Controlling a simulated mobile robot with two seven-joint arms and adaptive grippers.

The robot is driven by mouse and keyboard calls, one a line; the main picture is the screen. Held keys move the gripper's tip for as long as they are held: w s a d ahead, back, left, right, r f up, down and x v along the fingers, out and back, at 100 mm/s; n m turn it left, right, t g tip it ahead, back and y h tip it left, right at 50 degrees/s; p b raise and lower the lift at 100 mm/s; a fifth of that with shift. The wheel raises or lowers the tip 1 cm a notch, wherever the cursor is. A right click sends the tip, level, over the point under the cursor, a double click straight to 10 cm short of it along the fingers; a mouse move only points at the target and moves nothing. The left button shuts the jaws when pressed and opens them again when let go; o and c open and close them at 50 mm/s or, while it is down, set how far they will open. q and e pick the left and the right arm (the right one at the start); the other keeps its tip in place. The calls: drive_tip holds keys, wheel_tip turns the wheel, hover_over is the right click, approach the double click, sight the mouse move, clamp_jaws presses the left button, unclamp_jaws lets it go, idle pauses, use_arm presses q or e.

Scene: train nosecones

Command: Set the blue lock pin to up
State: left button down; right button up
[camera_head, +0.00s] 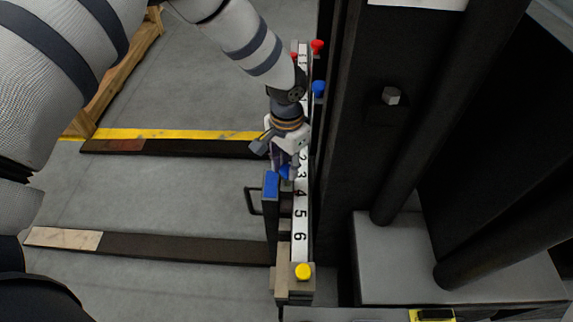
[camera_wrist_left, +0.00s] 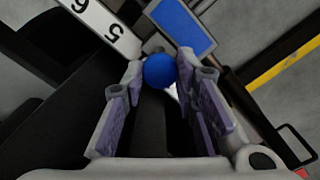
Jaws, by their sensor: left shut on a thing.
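The blue lock pin's round knob (camera_wrist_left: 160,71) sits between the fingertips of my left gripper (camera_wrist_left: 158,78) in the left wrist view. In the head view, my left gripper (camera_head: 284,160) reaches down to the fork carriage beside the numbered scale, and the blue knob (camera_head: 285,171) shows at its fingertips. The gripper is shut on this knob. The pin's shaft is hidden, so I cannot tell its height. A blue block (camera_head: 271,184) stands right beside the knob and also shows in the left wrist view (camera_wrist_left: 181,26). My right gripper is not in view.
The white numbered scale (camera_head: 300,215) runs along the carriage bar. A yellow knob (camera_head: 302,271) is at its near end. A red knob (camera_head: 317,46) and another blue knob (camera_head: 318,88) are farther back. The dark mast (camera_head: 355,150) stands close on the right. Two dark forks (camera_head: 170,248) extend left.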

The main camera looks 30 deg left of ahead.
use_arm(q)
drive_tip(key=c, duration=1.2)
unclamp_jaws()
drive_tip(key=shift+r, duration=0.3)
drive_tip(key=shift+c, duration=0.2)
drive_tip(key=shift+f, duration=0.1)
wheel_tip(320, 180, up, 12)
